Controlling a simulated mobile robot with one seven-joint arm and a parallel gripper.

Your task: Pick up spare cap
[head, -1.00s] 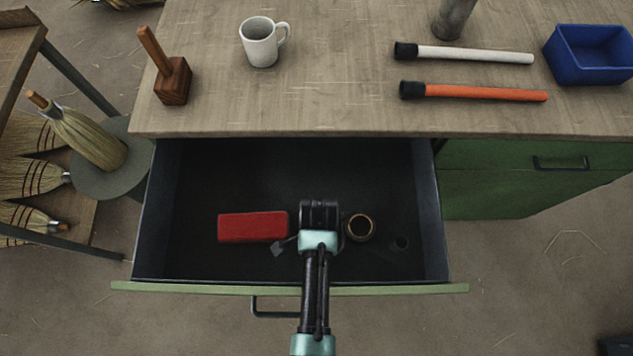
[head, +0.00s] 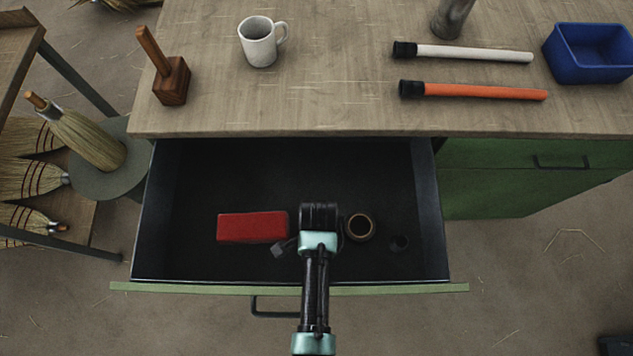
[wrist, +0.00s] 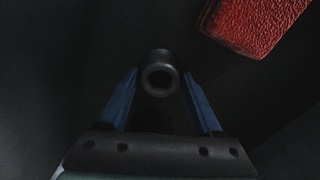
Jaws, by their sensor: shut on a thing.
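The spare cap (wrist: 159,78) is a small dark cylinder with a round hole in its end. In the wrist view it sits between the blue fingers of my gripper (wrist: 160,88), which are shut on it. In the head view my gripper (head: 319,218) points down into the open drawer (head: 230,175), and my own wrist hides its fingers and the cap. I cannot tell whether the cap touches the drawer floor.
A red box (head: 252,227) lies left of my gripper in the drawer. A brown ring (head: 360,227) and a small dark round thing (head: 399,243) lie to the right. The worktop above holds a mug (head: 259,43), a mallet (head: 172,82) and a blue bin (head: 588,55).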

